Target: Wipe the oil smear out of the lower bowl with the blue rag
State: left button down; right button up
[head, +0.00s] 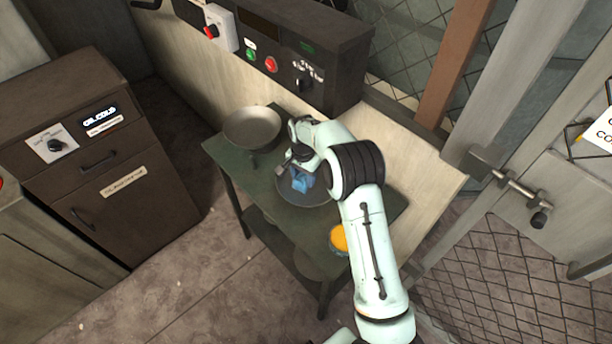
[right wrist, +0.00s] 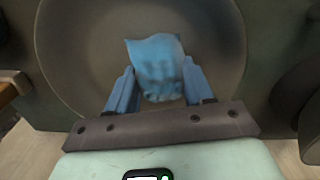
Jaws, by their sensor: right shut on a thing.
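The blue rag (head: 301,181) is at my right gripper (head: 290,166) over a dark, shallow bowl (head: 318,194) on the green table. In the right wrist view the rag (right wrist: 158,68) is bunched between the two blue fingers of the gripper (right wrist: 160,88), which is shut on it. The wide bowl (right wrist: 85,65) lies behind the rag in that view. I cannot tell whether the rag touches the bowl's surface. No oil smear can be made out. My left gripper is not in view.
A pale metal bowl (head: 252,124) stands at the table's (head: 226,158) far left. A round orange-topped thing (head: 338,238) sits near the right front edge. A control panel (head: 290,60) rises behind. A dark cabinet (head: 90,160) stands left, with open floor between.

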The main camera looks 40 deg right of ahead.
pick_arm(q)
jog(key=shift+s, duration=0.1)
pick_arm(e)
jog(key=shift+s+a+f, duration=0.15)
jog(key=shift+f, duration=0.15)
